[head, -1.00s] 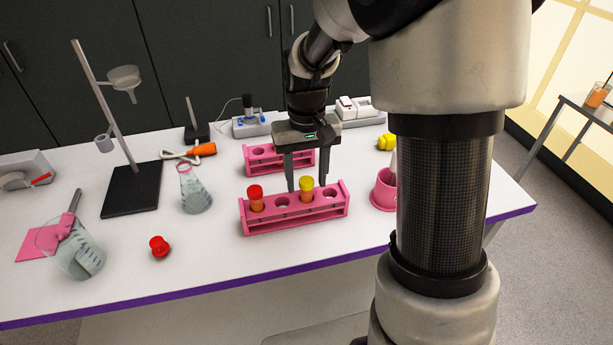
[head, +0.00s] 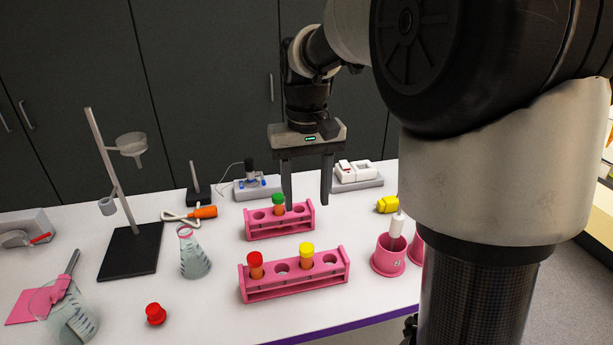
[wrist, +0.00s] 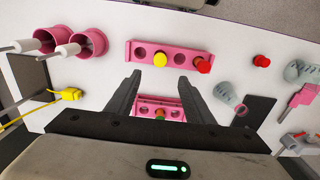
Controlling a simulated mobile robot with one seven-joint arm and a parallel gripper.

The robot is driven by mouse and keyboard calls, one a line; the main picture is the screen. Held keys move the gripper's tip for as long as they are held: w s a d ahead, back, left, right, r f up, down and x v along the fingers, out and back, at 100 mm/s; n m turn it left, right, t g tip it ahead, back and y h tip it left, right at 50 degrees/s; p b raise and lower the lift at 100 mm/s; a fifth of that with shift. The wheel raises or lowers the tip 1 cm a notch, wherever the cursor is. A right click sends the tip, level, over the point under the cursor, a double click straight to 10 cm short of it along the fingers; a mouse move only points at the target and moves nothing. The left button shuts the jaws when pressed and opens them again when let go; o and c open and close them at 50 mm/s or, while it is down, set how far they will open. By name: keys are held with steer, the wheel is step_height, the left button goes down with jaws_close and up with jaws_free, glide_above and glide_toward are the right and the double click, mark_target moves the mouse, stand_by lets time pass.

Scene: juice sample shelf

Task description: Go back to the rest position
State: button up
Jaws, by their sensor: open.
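My gripper (head: 307,185) is open and empty, raised above the table over the back pink rack (head: 280,229). That rack holds one tube with a green cap (head: 278,203). The front pink rack (head: 296,289) holds a tube with a red cap (head: 255,265) and a tube with a yellow cap (head: 306,256), both upright. In the wrist view, the front rack (wrist: 185,60) with the yellow cap (wrist: 160,60) lies beyond the fingertips. The back rack (wrist: 162,112) shows between the fingers (wrist: 158,86).
A loose red cap (head: 156,314), a flask (head: 194,256), a beaker (head: 73,318) and a stand with funnel (head: 130,255) are on the left. Pink cups (head: 388,258) stand right of the front rack. Scales (head: 357,178) lie at the back. Dark cabinets (head: 205,80) close off the rear.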

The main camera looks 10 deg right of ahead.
steer(key=s+r+t+p, duration=0.3)
steer(key=s+r, duration=0.6)
steer(key=s, duration=0.2)
steer(key=s+t+p, duration=0.2)
steer(key=s, duration=0.5)
steer(key=shift+s+f+t, duration=0.2)
steer(key=shift+f+t, duration=0.1)
steer(key=shift+f, duration=0.1)
